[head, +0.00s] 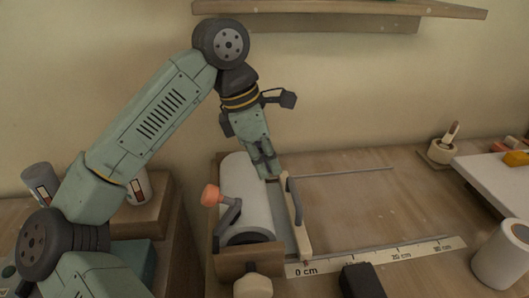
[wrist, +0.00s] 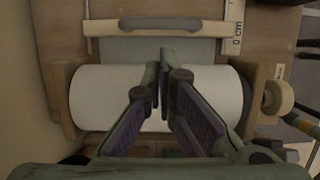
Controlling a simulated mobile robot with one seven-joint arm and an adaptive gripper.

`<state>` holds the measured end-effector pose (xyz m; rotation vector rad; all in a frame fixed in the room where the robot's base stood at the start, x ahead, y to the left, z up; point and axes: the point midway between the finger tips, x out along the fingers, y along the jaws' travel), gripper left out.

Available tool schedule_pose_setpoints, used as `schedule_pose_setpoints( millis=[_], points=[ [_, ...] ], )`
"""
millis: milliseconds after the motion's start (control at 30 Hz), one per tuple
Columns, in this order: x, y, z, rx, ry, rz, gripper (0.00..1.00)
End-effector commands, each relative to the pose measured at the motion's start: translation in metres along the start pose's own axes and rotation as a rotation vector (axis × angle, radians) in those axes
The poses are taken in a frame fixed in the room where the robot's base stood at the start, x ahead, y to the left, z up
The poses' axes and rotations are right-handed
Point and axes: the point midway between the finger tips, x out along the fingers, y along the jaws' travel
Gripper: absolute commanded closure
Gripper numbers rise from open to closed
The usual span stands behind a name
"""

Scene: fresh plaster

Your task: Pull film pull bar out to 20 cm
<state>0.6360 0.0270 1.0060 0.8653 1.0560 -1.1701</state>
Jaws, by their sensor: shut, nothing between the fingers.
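The film pull bar (head: 304,236) is a pale wooden bar with a dark handle (head: 292,200), standing just right of the white film roll (head: 246,190), near the 0 cm end of the scale (head: 375,257). In the wrist view the pull bar (wrist: 108,28) lies across the top, with its dark handle (wrist: 160,25) along it. A short strip of grey film (wrist: 125,48) shows between roll and bar. My gripper (head: 270,176) is shut and empty. In the wrist view its fingertips (wrist: 162,58) meet over the roll's edge, short of the handle and apart from it.
An orange-knobbed crank (head: 211,195) stands at the roll's left. A thin rail (head: 340,172) runs rightward behind clear wooden bench. A black block (head: 362,282) sits in front of the scale, a white cylinder (head: 500,255) at right. A wall shelf (head: 340,10) hangs above.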

Motion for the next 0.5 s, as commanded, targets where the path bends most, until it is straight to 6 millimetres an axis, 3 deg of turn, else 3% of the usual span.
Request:
schedule_pose_setpoints(
  millis=[300, 500],
  points=[
    [0.05, 0.0, 0.001, -0.001, -0.001, -0.001, 1.0],
    [0.061, 0.0, 0.0, -0.001, 0.0, 0.001, 1.0]
  ],
)
